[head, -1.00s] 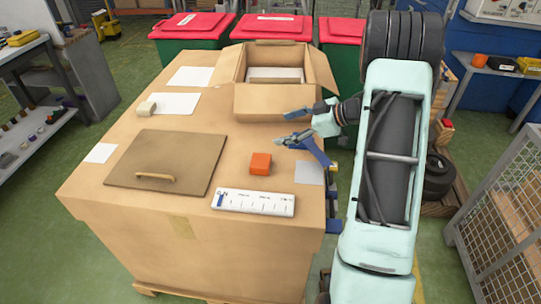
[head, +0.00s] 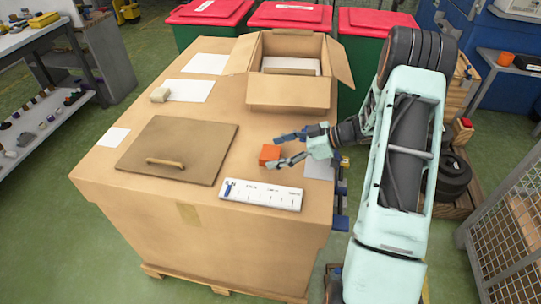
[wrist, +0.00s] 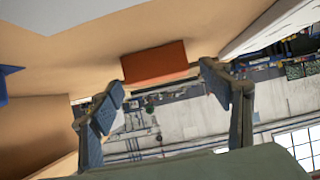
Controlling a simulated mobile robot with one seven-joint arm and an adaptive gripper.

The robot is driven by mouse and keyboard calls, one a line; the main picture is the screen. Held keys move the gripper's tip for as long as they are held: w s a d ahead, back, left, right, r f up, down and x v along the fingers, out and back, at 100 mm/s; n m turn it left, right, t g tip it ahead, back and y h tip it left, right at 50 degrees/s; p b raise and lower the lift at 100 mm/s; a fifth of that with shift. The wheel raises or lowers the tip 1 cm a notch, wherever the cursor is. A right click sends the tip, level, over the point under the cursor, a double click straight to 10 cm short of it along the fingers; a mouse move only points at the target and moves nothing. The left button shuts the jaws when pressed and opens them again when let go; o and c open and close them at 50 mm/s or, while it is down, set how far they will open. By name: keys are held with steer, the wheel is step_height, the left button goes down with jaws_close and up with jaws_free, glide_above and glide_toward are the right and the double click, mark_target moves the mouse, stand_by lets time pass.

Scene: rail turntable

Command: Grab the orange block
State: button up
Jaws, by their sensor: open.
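The orange block (head: 269,154) sits on the large cardboard-coloured box top, behind the white ruler-marked strip. It also shows in the wrist view (wrist: 154,62), just beyond and between the fingertips. My gripper (head: 283,151) is open, with its two blue fingers pointing left; it comes in from the right, close beside the block. One finger is behind the block and the other is near its right front side in the head view. In the wrist view my gripper (wrist: 160,85) has nothing between its fingers, and I cannot tell whether a finger touches the block.
The white strip (head: 261,194) lies in front of the block. A brown board with a handle (head: 190,140) lies to the left. An open carton (head: 289,95) stands behind. White sheets (head: 207,64) and a small beige block (head: 159,95) lie at the back left.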

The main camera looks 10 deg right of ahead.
mark_target(269, 153)
steer(key=shift+x, duration=1.25)
steer(key=c, duration=1.2)
steer(key=shift+c, duration=0.4)
steer(key=shift+r, duration=0.15)
